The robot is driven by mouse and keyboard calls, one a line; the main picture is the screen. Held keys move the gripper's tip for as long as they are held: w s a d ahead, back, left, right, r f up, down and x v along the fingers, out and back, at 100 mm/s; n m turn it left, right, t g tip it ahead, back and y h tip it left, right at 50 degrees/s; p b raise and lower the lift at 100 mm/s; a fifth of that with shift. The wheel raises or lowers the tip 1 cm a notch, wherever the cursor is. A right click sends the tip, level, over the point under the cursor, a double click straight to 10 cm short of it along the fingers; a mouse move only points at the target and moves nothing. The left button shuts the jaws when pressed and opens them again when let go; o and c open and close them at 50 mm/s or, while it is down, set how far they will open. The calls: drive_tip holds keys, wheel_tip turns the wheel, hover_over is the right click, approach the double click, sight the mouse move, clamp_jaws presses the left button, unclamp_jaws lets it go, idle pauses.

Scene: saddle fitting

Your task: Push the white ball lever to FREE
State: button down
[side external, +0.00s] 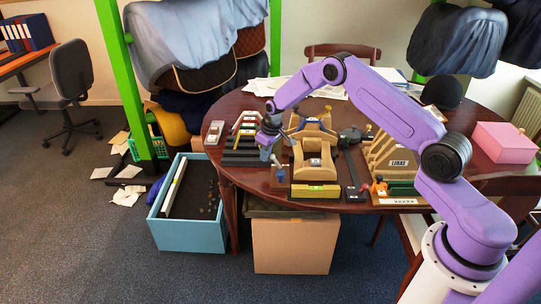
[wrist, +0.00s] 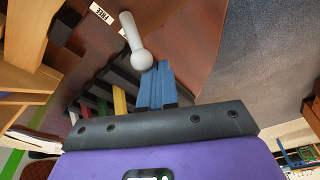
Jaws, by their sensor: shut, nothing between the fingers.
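The white ball lever (wrist: 132,38) shows in the wrist view as a pale rod with a round ball at its near end. A white label reading FREE (wrist: 101,12) lies to the left of the rod. A second pale label is mostly hidden behind the rod. My gripper (wrist: 163,66) has its blue fingers shut together and empty, with the tips just right of and below the ball. I cannot tell whether they touch it. In the side view my gripper (side external: 266,156) is low at the left front of the round table (side external: 229,167); the lever is too small to make out clearly there.
A wooden fixture with a yellow level (side external: 315,191) stands right of my gripper. Dark strips with coloured ends (side external: 242,140) lie to its left. A slotted wooden rack (side external: 388,155) and a pink box (side external: 503,142) are further right. A blue bin (side external: 187,235) stands on the floor.

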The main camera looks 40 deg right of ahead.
drive_tip(key=shift+s+d, duration=0.25)
idle(0.3)
drive_tip(key=shift+s+d+f, duration=0.25)
drive_tip(key=shift+s+d, duration=0.5)
drive_tip(key=shift+s, duration=0.05)
drive_tip(key=shift+s+d, duration=0.2)
drive_tip(key=shift+w+a+r, duration=0.25)
drive_tip(key=shift+w+a, duration=0.3)
drive_tip(key=shift+w, duration=0.1)
drive_tip(key=shift+w+v, duration=0.25)
drive_tip(key=shift+v, duration=0.9)
drive_tip(key=shift+w+v, duration=0.2)
drive_tip(key=shift+v, duration=0.95)
drive_tip(key=shift+w+v, duration=0.25)
drive_tip(key=shift+v, duration=0.85)
drive_tip(key=shift+a+r, duration=0.2)
